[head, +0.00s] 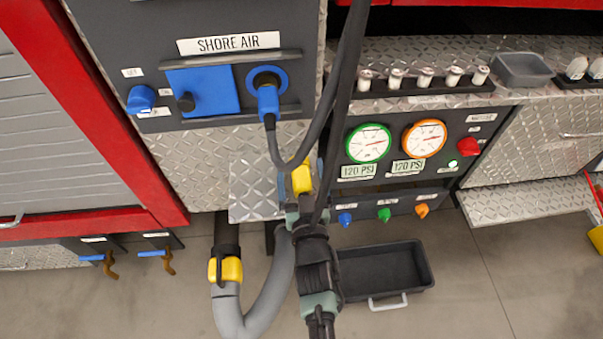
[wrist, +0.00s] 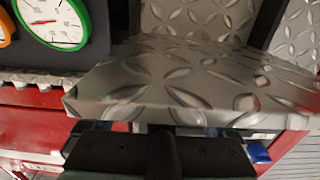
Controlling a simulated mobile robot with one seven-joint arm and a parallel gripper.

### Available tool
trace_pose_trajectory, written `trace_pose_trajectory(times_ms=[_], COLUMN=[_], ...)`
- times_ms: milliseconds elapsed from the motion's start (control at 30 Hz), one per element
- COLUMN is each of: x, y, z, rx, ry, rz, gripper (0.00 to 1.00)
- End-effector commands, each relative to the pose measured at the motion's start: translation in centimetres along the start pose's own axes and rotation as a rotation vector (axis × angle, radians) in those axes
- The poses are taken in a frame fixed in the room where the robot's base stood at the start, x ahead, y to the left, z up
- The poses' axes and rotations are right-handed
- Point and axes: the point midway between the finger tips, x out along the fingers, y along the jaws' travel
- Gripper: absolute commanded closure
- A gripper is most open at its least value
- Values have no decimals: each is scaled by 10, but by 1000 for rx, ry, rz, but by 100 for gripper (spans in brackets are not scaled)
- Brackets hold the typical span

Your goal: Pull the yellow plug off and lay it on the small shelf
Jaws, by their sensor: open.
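A yellow piece (head: 301,177), which looks like the plug, shows at the right edge of a small diamond-plate shelf (head: 254,198). My gripper (head: 301,187) is open right at this yellow piece, its blue-grey fingers seeming to lie on either side of it. My arm and a hanging dark cable partly cover this spot, so I cannot tell whether the piece touches the shelf. In the wrist view a diamond-plate shelf (wrist: 185,85) lies close in front of the dark gripper body (wrist: 160,152). No yellow shows there, and the fingertips are mostly hidden.
A yellow coupling (head: 226,270) sits on a grey hose (head: 229,312) below the shelf. A blue plug (head: 267,98) with a cable is in the SHORE AIR panel. Gauges (head: 369,143) stand to the right. A black tray (head: 383,268) lies on the floor.

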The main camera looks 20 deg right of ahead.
Motion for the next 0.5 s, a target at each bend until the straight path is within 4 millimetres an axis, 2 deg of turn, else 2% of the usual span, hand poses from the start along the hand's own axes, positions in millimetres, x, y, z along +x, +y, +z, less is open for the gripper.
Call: trace_pose_trajectory(times_ms=[233, 500], x=[-20, -72], y=[0, 1], z=[2, 1], rx=[0, 0], ry=[-1, -1], rz=[0, 1], gripper=[10, 10])
